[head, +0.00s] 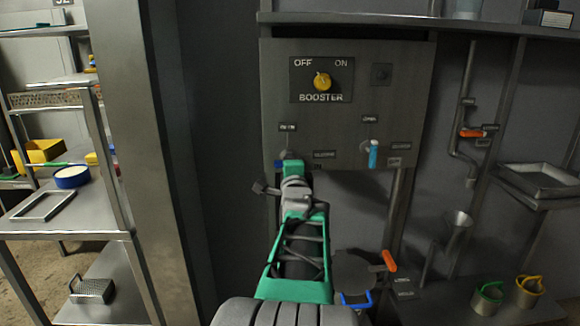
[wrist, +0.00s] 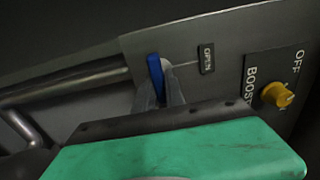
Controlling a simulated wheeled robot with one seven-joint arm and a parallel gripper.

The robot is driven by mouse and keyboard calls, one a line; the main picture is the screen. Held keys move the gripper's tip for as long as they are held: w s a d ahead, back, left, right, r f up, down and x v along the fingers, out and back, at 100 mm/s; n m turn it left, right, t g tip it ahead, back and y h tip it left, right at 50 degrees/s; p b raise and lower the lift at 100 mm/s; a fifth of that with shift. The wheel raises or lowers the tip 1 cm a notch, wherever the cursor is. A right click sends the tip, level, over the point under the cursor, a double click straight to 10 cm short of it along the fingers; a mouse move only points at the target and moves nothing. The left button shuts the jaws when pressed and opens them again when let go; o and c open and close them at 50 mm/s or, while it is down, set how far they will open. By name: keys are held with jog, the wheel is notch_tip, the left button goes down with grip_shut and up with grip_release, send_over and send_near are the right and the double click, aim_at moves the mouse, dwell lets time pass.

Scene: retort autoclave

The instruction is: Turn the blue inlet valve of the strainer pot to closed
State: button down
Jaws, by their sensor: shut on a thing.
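A blue valve handle (wrist: 156,76) sits at the lower left corner of the grey panel, and a bit of it shows in the head view (head: 279,164). My gripper (wrist: 160,97) is shut on this handle, with a finger on each side of it. In the head view my gripper (head: 291,163) covers most of the valve. An OPEN label (wrist: 207,58) stands above the valve on the panel, with a thin line running towards it. A label to the right of the valve (head: 325,154) is too small to read surely. The handle appears to lie across the line to OPEN.
A yellow BOOSTER knob (head: 321,80) is higher on the panel. A light blue handle (head: 373,153) is at the panel's lower right. Below are an orange handle (head: 389,260) and another blue handle (head: 355,300). A thick grey post (head: 135,140) stands at the left.

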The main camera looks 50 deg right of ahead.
dwell(0.4)
jog(key=c, duration=1.4)
grip_release()
jog(key=shift+a, duration=0.1)
jog(key=v, duration=0.7)
jog(key=shift+s+a+p, duration=0.2)
jog(key=shift+s+p, duration=0.1)
jog(key=shift+p, duration=0.05)
